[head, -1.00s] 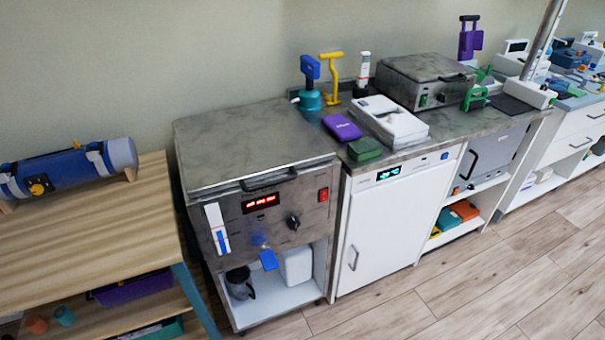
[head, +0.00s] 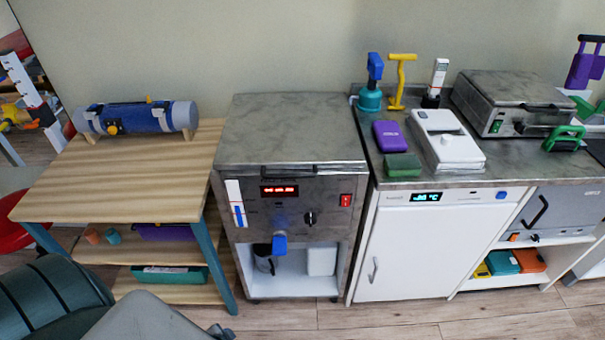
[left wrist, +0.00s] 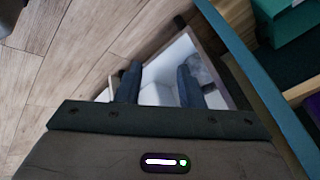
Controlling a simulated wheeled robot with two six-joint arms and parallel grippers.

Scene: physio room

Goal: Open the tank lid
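The tank (head: 330,190) is a grey metal cabinet in the middle of the head view, with a red display, a black knob and a red switch on its front. Its flat mottled lid (head: 290,128) is down. A dark bar handle (head: 289,171) runs along the lid's front edge. My left gripper (left wrist: 158,88) shows in the left wrist view with its two dark fingers apart and nothing held. It points down toward a white shelf space near the floor, away from the lid handle. My right gripper is in neither view.
A wooden table (head: 115,180) with a blue roll stands left of the tank. On the right, a counter over a white cabinet (head: 420,245) holds a purple box (head: 388,134), a white device (head: 446,140) and a metal box (head: 513,100). A blue tap (head: 279,245) juts from the tank's front.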

